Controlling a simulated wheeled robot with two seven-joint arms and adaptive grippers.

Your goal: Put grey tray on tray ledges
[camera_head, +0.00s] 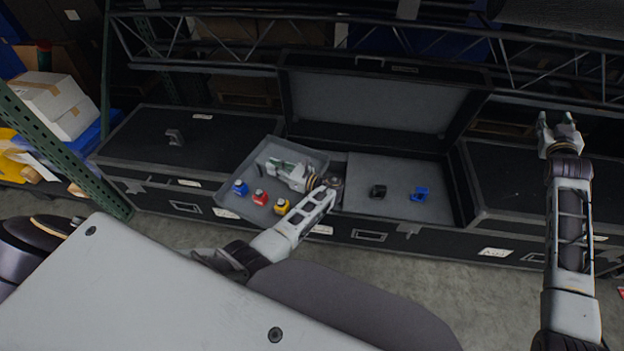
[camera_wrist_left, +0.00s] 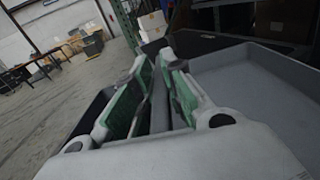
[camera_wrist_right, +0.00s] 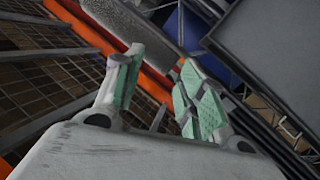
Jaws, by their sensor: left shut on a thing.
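The grey tray (camera_head: 250,205) is at the left end of the open black case (camera_head: 345,228), tilted and overlapping the neighbouring closed case. A blue, a red and a yellow item are in it. My left gripper (camera_head: 272,168) reaches over the tray and is shut on a thin grey part of it; the left wrist view shows this grey part between the green pads (camera_wrist_left: 160,105). The tray ledges cannot be made out; the case's left interior is partly hidden by tray and arm. My right gripper (camera_head: 558,122) is open and empty, raised at the right.
The case's open lid (camera_head: 375,105) stands up behind it. Its grey interior at right (camera_head: 395,170) holds a black item (camera_head: 378,191) and a blue item (camera_head: 420,194). Closed black cases stand left (camera_head: 190,140) and right (camera_head: 510,190). A green rack post (camera_head: 60,145) is at left.

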